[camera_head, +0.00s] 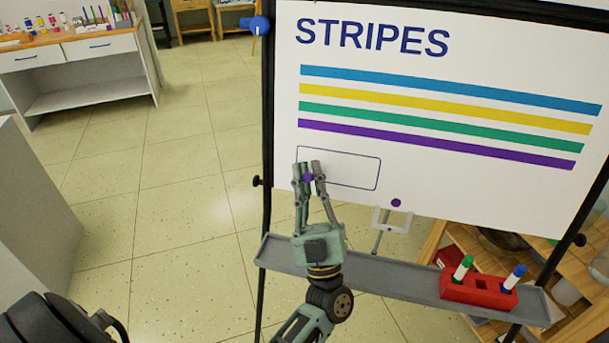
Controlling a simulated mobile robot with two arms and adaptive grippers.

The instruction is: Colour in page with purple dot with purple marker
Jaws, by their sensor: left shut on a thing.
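A white page (450,190) headed "STRIPES" hangs on an easel. It shows blue, yellow, green and purple stripes, and below them an empty outlined box (350,172). A purple dot (396,202) is at the page's lower edge. My left gripper (309,172) points up in front of the box's left part and is shut on the purple marker (308,178). Only a small purple bit of the marker shows between the fingers; its tip is hidden, and I cannot tell whether it touches the page. My right gripper is not in view.
The easel's grey tray (400,285) runs below the page. On it a red holder (478,291) carries a green-capped marker (463,268) and a blue-capped marker (514,278). A white-fronted cabinet (85,70) with art supplies stands at the back left. Open tiled floor lies left of the easel.

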